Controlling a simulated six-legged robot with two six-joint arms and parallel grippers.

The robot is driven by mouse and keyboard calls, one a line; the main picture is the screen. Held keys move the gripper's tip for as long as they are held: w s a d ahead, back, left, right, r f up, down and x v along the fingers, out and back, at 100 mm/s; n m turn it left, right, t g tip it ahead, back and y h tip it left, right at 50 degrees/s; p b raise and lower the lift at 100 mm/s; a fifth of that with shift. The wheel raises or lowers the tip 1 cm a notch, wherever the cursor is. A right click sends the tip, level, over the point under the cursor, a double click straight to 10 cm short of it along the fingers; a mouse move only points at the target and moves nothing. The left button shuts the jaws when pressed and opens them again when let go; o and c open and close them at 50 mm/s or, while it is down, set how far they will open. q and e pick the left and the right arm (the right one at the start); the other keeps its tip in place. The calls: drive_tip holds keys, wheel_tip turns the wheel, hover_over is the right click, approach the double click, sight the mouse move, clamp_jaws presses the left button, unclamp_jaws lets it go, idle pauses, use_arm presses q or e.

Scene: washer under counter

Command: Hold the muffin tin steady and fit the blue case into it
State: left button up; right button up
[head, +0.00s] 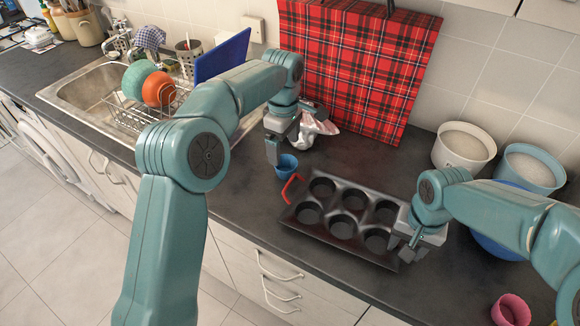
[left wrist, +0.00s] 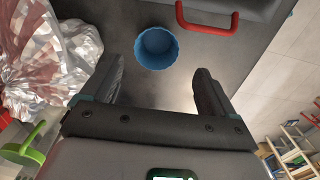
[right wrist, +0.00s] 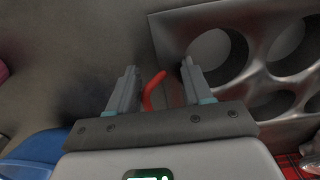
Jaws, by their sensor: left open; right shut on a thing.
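The dark muffin tin (head: 348,211) lies flat on the counter, its several cups empty. A red handle (head: 291,186) stands at its left end. My right gripper (head: 403,240) is at its right end, shut on the other red handle, which shows between the fingers in the right wrist view (right wrist: 153,90). The blue case (head: 287,166) stands upright on the counter, left of the tin and apart from it. My left gripper (head: 280,145) is open and empty just above the case. In the left wrist view, the case (left wrist: 157,48) lies centred beyond the open fingertips.
A crumpled silvery-red bag (head: 316,130) lies behind the blue case. White (head: 463,147) and blue (head: 533,168) tubs stand back right, a pink cup (head: 511,310) front right. The sink (head: 75,100) is at left.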

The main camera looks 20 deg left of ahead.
sight(286, 160)
use_arm(q)
drive_tip(key=f, duration=0.6)
drive_tip(key=shift+w+d+f, duration=0.1)
drive_tip(key=shift+w+f, duration=0.1)
drive_tip(key=shift+w, duration=0.05)
drive_tip(key=shift+c, duration=0.3)
drive_tip(key=c, duration=1)
drive_tip(key=shift+c, duration=0.6)
